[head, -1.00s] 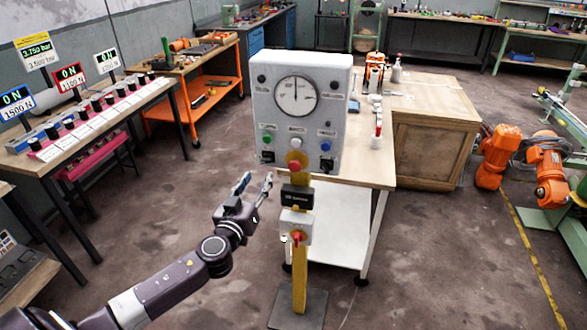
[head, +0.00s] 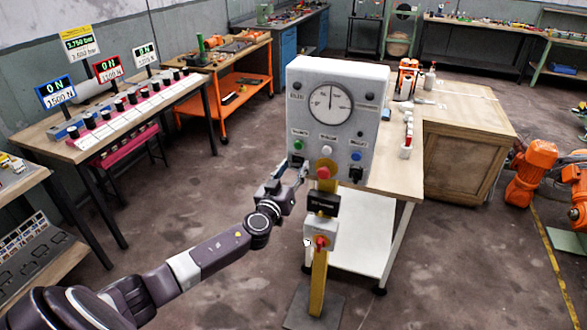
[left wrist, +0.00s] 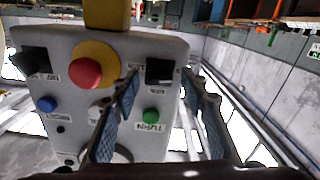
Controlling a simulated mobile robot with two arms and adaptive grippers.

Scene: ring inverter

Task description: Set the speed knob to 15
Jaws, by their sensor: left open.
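The grey control box (head: 349,91) stands on a yellow post, with a round dial (head: 330,104) at its top. Its lower face carries a green button (head: 299,143), a blue button (head: 356,156), a red button (head: 323,172) and two black knobs. I cannot read which knob is the speed knob. The left black knob (head: 297,161) is close to my left gripper (head: 295,175), which is open and empty. In the left wrist view, upside down, that knob (left wrist: 159,71) shows between the open fingers (left wrist: 160,84); I cannot tell whether they touch it. The right black knob (head: 356,174) is clear of it.
A yellow post (head: 319,270) bears a second, smaller box (head: 320,233) with a red knob below the control box. A wooden table (head: 398,178) stands right behind it. A bench with several switches (head: 100,125) is at the left.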

